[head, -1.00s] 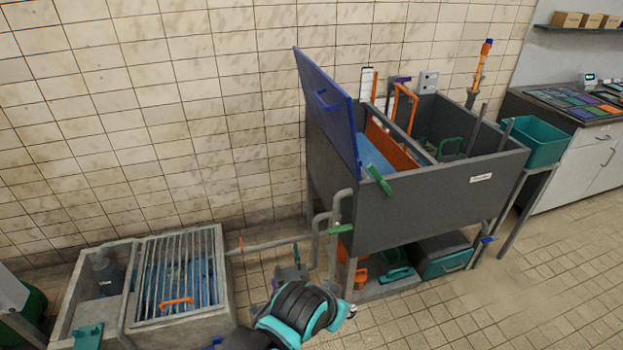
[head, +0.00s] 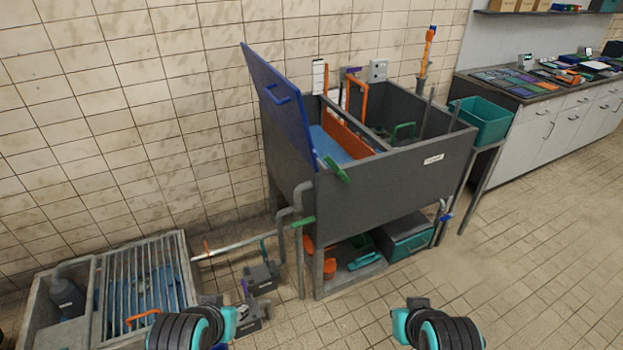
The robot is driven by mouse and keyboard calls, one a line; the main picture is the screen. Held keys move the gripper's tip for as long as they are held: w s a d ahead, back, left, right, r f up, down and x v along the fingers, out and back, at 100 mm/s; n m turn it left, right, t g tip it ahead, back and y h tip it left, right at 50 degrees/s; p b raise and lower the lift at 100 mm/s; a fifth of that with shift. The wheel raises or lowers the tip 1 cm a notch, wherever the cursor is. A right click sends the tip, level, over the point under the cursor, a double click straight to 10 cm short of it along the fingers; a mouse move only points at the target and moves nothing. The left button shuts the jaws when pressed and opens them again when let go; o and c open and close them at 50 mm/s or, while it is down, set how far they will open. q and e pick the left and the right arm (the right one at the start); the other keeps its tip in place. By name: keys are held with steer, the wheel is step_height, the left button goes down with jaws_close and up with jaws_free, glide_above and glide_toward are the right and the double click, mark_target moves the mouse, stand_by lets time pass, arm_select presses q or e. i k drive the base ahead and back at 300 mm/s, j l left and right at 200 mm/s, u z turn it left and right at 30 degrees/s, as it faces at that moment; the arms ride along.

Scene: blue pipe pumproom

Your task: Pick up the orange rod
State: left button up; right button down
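A tall orange rod (head: 427,52) with a blue top stands upright at the back right of the dark grey tank (head: 395,185) in the head view. Its lower end is hidden behind or inside the tank. Black and teal parts of my two arms show at the bottom edge, well in front of the tank and apart from the rod. No gripper fingers show.
A raised blue lid (head: 285,112) stands at the tank's left. A teal bin (head: 484,121) is on a stand at its right, before a counter (head: 535,98). A grated basin (head: 150,285) is at lower left. The tiled floor at right is clear.

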mark_target(430, 33)
steer(key=i+l+z, duration=0.25)
steer(key=l+z, duration=0.15)
steer(key=i+l+z, duration=0.9)
steer(key=i+z, duration=0.7)
steer(key=i, duration=1.3)
steer(key=i+u, duration=0.3)
steer(key=i+l+u, duration=0.3)
steer(key=i, duration=0.2)
steer(key=i+l+u, duration=0.15)
steer(key=i+u, duration=0.15)
steer(key=i, duration=0.15)
steer(key=i+u, duration=0.2)
steer(key=u, duration=0.25)
steer(key=i+l+u, duration=0.2)
steer(key=u, duration=0.2)
steer(key=i+l+u, duration=0.15)
steer(key=u, duration=0.3)
steer(key=i+l+u, duration=0.15)
steer(key=u, duration=0.3)
steer(key=l+u, duration=0.45)
steer(key=i+l+u, duration=0.1)
steer(key=u, duration=0.3)
steer(key=l, duration=0.1)
